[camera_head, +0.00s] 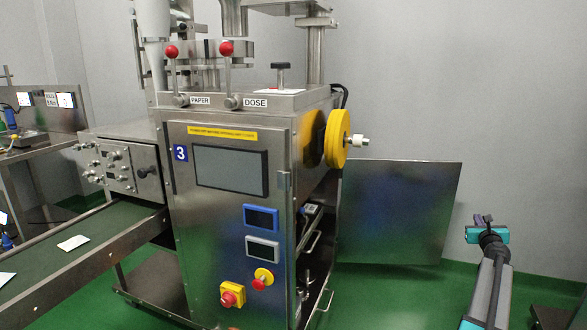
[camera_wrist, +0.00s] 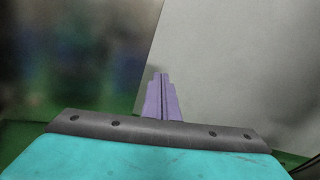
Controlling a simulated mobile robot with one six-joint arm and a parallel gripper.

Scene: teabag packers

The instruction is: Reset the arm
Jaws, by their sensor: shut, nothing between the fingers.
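My gripper (camera_head: 483,219) is at the right of the head view, at the upper end of my arm, in front of the grey wall. In the wrist view its two purple fingers (camera_wrist: 161,98) are together with nothing between them. It touches nothing that I can see. The packing machine (camera_head: 230,220), marked 3, stands to the left, well apart from my gripper. It has two red-knobbed levers labelled PAPER (camera_head: 171,52) and DOSE (camera_head: 226,48).
An open metal door panel (camera_head: 400,212) stands between the machine and my arm. A yellow wheel (camera_head: 337,138) juts from the machine's right side. A conveyor (camera_head: 75,242) with a white packet (camera_head: 73,243) runs at left. Green floor (camera_head: 390,290) is clear below the panel.

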